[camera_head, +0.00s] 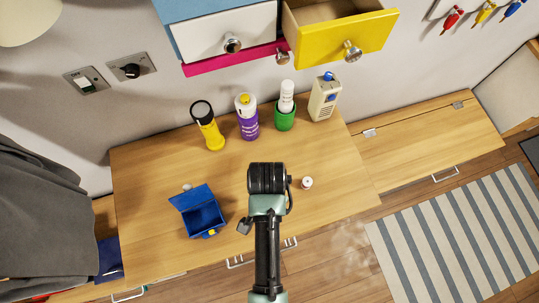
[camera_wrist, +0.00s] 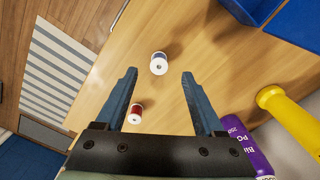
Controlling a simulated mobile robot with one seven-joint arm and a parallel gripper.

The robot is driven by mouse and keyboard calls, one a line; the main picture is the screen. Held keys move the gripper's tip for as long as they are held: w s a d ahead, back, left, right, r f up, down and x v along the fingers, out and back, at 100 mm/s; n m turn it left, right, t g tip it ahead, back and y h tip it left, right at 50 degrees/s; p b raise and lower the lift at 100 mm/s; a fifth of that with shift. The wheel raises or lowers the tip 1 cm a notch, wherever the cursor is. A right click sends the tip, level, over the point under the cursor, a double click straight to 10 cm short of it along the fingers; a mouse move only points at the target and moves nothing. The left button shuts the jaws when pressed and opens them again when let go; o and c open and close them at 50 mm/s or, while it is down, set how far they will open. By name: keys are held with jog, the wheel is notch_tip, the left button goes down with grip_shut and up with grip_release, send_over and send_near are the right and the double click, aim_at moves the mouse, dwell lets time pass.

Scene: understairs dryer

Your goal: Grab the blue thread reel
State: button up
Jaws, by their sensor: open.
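In the wrist view, a small white-topped reel with what looks like blue thread (camera_wrist: 159,63) stands upright on the wooden worktop (camera_wrist: 215,50). My gripper (camera_wrist: 159,73) is open and empty, pointing down, with the reel in line with the gap between its fingertips. The fingers do not appear to touch it. A second reel, with red thread (camera_wrist: 135,113), stands nearer the left finger; it also shows in the head view (camera_head: 307,183). In the head view, my gripper (camera_head: 268,180) hides the blue reel, and its fingertips are hidden too.
A blue open box (camera_head: 205,218) stands left of my gripper. An open yellow drawer (camera_head: 345,38) hangs above. The worktop's left middle is clear.

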jog(key=shift+w+d+f+p, duration=0.1)
jog(key=shift+f+p, duration=0.2)
jog(key=shift+f, duration=1.45)
jog(key=shift+w+d+f+p, duration=0.1)
jog(key=shift+f+p, duration=0.15)
jog(key=shift+f, duration=1.45)
grip_shut()
